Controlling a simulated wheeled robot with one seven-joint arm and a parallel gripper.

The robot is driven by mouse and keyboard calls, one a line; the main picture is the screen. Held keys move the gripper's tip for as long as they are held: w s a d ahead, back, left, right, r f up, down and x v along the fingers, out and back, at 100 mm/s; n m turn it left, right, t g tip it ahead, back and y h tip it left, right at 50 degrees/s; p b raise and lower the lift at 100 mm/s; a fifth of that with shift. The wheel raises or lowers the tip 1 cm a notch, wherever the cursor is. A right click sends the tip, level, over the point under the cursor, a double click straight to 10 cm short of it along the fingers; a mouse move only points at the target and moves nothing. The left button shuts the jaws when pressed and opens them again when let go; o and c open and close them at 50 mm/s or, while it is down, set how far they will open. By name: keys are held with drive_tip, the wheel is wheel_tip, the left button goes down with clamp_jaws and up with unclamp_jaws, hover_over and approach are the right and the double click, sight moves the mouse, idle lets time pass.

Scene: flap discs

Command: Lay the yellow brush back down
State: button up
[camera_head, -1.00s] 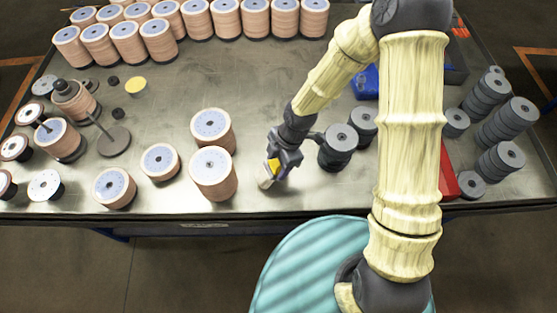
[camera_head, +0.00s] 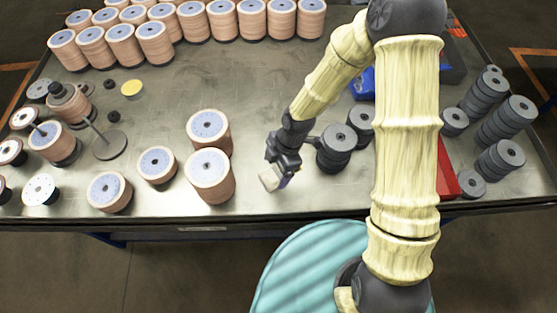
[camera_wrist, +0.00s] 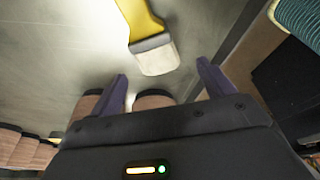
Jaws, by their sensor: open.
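The yellow brush shows in the wrist view, with its yellow handle (camera_wrist: 141,18) running off the top edge and its pale bristle end (camera_wrist: 155,55) towards my gripper. In the head view its pale end (camera_head: 269,180) shows near the front edge of the metal table (camera_head: 330,192); the handle is mostly hidden by my gripper (camera_head: 284,170). My gripper is open, its dark fingers (camera_wrist: 161,72) apart with the brush end just beyond and between the tips. I cannot tell whether the brush lies fully flat on the table.
Dark disc stacks (camera_head: 334,158) stand close right of my gripper. Tan disc stacks with pale tops (camera_head: 209,168) stand to its left. A red bin (camera_head: 447,180) and more dark stacks (camera_head: 500,158) are at the right. The table's middle is fairly clear.

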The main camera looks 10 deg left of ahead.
drive_tip(key=v, duration=1.7)
drive_tip(key=shift+r+p, duration=0.15)
drive_tip(key=shift+p, duration=0.15)
drive_tip(key=shift+d, duration=0.15)
drive_tip(key=shift+s, duration=0.1)
drive_tip(key=s+d+r+m+t+h, duration=0.1)
drive_tip(key=d+m+t, duration=0.1)
drive_tip(key=d+m, duration=0.8)
drive_tip(key=s+d+r+m+t+h, duration=0.1)
drive_tip(key=s+d+m+t, duration=0.1)
drive_tip(key=d+m, duration=0.8)
drive_tip(key=m, duration=0.5)
drive_tip(key=shift+h, duration=0.3)
